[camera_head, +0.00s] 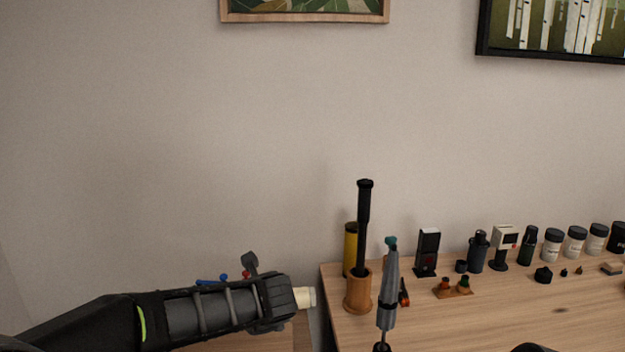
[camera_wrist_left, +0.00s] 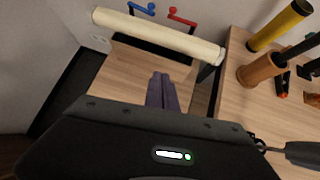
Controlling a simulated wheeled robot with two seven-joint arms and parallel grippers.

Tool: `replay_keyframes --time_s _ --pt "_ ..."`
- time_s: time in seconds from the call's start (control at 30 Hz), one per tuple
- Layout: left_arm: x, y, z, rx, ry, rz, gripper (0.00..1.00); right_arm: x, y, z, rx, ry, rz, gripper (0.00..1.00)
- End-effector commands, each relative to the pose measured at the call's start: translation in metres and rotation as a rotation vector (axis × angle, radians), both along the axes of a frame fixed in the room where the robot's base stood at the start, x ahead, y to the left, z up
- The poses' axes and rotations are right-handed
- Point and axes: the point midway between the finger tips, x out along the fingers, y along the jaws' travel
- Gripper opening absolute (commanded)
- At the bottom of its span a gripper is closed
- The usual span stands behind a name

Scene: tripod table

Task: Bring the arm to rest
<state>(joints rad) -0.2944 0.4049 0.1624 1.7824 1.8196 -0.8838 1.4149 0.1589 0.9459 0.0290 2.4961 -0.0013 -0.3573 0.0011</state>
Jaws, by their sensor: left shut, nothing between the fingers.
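My left arm comes in from the lower left of the head view, and its black wrist end (camera_head: 275,300) is above a low wooden surface, left of the main table. The fingers cannot be made out in that view. In the left wrist view my left gripper (camera_wrist_left: 162,78) shows as two dark fingers close together, shut and empty. A cream roll (camera_wrist_left: 160,35) lies beyond the fingertips; its right end (camera_head: 305,297) shows beside my wrist in the head view. I do not see my right gripper.
The wooden table (camera_head: 500,325) on the right holds a wooden cup (camera_head: 358,292) with a black rod, a yellow cylinder (camera_head: 349,245) and several small items along the back. A slim grey object (camera_head: 388,300) stands near its left edge. The blue handle (camera_wrist_left: 141,9) and red handle (camera_wrist_left: 182,16) are behind the roll.

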Motion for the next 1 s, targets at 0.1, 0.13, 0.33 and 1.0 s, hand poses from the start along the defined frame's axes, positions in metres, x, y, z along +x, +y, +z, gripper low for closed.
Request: replay_keyframes --time_s 0.1,0.13,0.33,1.0 --pt "0.006 -0.002 0.003 0.082 -0.006 -0.096 0.00 0.001 0.000 0.000 0.000 -0.001 0.001 0.00" --pt "0.008 -0.003 0.004 0.111 -0.009 -0.128 0.00 0.001 0.000 0.000 0.000 -0.001 0.001 0.00" --pt "0.018 -0.016 0.001 0.401 -0.020 -0.425 0.00 0.000 0.000 0.000 0.000 0.000 0.001 0.00" --pt "-0.194 -0.067 -0.324 1.594 -0.017 -2.455 0.00 0.000 0.000 0.000 0.000 -0.001 0.000 0.00"
